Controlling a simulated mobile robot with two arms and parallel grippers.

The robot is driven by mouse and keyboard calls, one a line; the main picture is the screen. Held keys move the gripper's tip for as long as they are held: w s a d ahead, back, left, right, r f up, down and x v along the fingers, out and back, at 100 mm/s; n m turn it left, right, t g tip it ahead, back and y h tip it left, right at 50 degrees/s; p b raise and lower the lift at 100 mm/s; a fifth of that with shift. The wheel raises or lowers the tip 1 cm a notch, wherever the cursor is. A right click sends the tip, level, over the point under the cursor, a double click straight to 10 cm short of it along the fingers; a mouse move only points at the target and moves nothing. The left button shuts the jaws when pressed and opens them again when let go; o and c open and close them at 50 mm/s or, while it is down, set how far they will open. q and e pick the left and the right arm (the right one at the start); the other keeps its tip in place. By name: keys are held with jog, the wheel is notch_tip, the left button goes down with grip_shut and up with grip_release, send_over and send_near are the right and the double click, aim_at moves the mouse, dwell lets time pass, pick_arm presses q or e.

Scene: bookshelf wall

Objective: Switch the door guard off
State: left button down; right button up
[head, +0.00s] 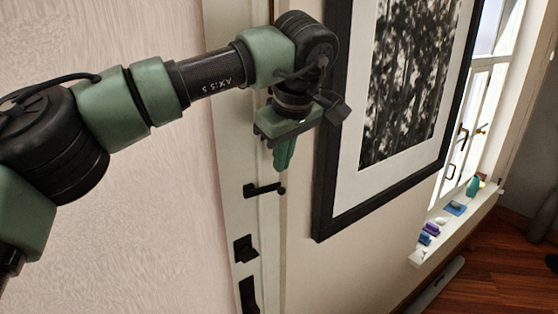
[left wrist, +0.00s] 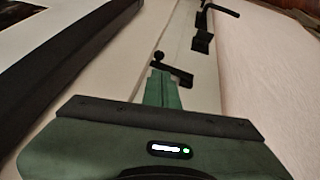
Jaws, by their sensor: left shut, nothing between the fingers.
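The door guard (head: 262,189) is a small black bar with a ball end, on the pale door edge and frame. It also shows in the left wrist view (left wrist: 177,73), where its ball end sits just past my fingertips. My left gripper (head: 284,166) has green fingers pointing down, shut and empty, just above the guard's ball end in the head view. It also shows in the left wrist view (left wrist: 162,78), its fingers overlapping part of the guard. A small gap shows in the head view; I cannot tell the exact depth. My right gripper is not in view.
Below the guard are a black lock piece (head: 245,248) and a black handle (head: 250,294). A black-framed picture (head: 331,190) hangs close to the right of my left gripper. A window sill (head: 436,250) with small objects is farther right. Pale wall surface lies left.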

pick_arm(q)
jog(key=b+v, duration=0.1)
jog(key=v, duration=0.8)
jog(key=shift+w+r, duration=0.2)
jog(key=shift+r, duration=0.05)
jog(key=shift+d, duration=0.3)
